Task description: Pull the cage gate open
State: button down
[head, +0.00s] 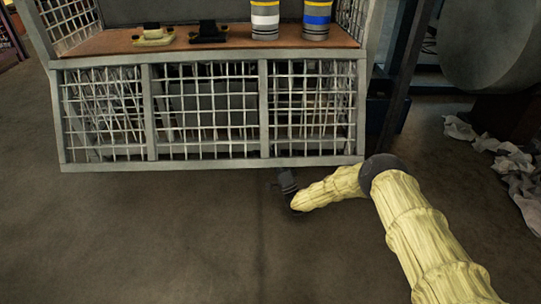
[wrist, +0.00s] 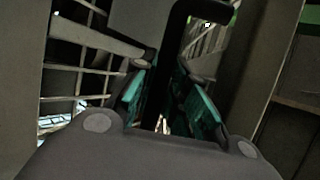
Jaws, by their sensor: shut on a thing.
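The cage gate (head: 208,110) is a grey-framed wire mesh panel with three sections, seen in the head view. Its mesh also shows at the left of the wrist view (wrist: 78,75). A black bent handle (wrist: 173,42) rises in the middle of the wrist view. My gripper (wrist: 170,90) has its teal-padded fingers on either side of the handle and is shut on it. In the head view, only the dark end of my wrist shows below the panel's bottom rail; the fingertips and the handle are hidden there.
A brown shelf (head: 100,43) behind the mesh top bears small parts and two banded cylinders, one white (head: 265,20) and one blue (head: 317,19). Crumpled pale scraps (head: 510,165) lie at the right under a large grey drum (head: 490,45). The floor (head: 150,235) in front is clear.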

jog(key=shift+w+d, duration=0.3)
jog(key=shift+d, duration=0.1)
jog(key=c, duration=1.5)
grip_release()
jog(key=shift+d, duration=0.15)
jog(key=shift+o, duration=0.4)
jog(key=shift+s+a, duration=0.1)
jog(key=shift+a, duration=0.4)
jog(key=shift+s+d+f, duration=0.2)
jog(key=shift+f, duration=0.15)
jog(key=shift+s+d+f, duration=0.1)
jog(key=shift+s+d, duration=0.15)
jog(key=shift+d, duration=0.05)
jog(key=s+d, duration=0.7)
jog(key=s, duration=0.2)
jog(key=shift+d, duration=0.25)
jog(key=shift+w, duration=0.1)
